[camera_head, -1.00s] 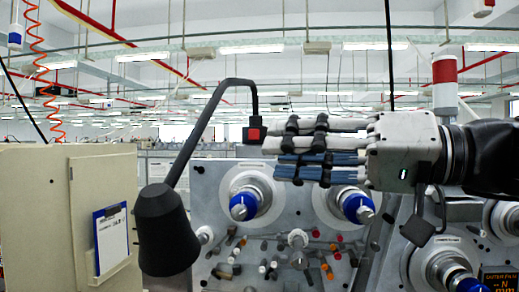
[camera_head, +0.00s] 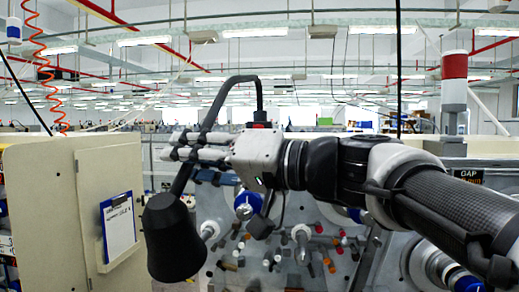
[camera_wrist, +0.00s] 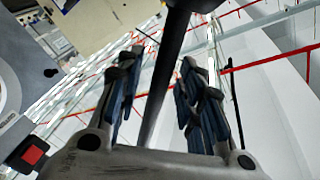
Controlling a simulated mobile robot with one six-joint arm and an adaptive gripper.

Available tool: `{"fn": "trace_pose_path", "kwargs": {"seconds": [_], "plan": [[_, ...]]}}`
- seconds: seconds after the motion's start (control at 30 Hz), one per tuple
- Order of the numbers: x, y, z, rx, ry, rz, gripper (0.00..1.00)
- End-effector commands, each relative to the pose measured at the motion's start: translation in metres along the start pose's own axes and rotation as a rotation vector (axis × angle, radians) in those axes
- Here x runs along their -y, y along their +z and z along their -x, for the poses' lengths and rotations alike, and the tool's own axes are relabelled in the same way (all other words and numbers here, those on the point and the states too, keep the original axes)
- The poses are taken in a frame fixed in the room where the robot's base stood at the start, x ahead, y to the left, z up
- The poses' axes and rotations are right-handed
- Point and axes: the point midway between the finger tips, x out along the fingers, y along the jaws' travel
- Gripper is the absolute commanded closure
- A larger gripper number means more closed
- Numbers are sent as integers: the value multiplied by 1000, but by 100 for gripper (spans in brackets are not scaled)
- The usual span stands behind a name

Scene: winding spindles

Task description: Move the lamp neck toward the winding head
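The black desk lamp has a cone-shaped shade (camera_head: 174,240) hanging low at the left of the head view, in front of the winding machine. Its thin neck (camera_head: 214,108) rises from the shade, bends over at the top and comes down to a mount with a red switch (camera_head: 260,125). My gripper (camera_head: 173,146) reaches left across the middle of the neck. In the wrist view the neck (camera_wrist: 158,85) passes between the two fingers of my gripper (camera_wrist: 164,62), with a visible gap on both sides. The gripper is open.
The grey machine panel (camera_head: 290,215) with blue-capped spindles (camera_head: 247,205) and small knobs stands behind. A beige cabinet (camera_head: 60,210) with a clipboard (camera_head: 118,224) is at the left. A red-and-white signal lamp (camera_head: 454,80) stands at the right.

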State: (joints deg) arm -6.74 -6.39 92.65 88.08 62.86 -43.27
Motion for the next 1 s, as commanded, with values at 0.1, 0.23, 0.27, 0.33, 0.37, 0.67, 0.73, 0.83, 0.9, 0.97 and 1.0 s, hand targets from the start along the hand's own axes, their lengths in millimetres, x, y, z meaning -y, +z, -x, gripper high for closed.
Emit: {"fn": "trace_pose_path", "kwargs": {"seconds": [0.1,0.23,0.27,0.33,0.37,0.67,0.73,0.83,0.9,0.97,1.0], "plan": [[0,0,-2,0,0,0,65],[-1,0,-2,0,0,0,65],[-1,0,-2,0,0,0,65],[0,0,-2,0,0,0,69],[0,0,-1,0,0,0,71],[0,0,-1,0,0,0,91],[0,0,-1,0,0,0,96],[0,0,-1,0,0,0,100],[0,0,-1,0,0,0,100],[0,0,-1,0,0,0,100],[0,0,-1,0,0,0,100]]}}
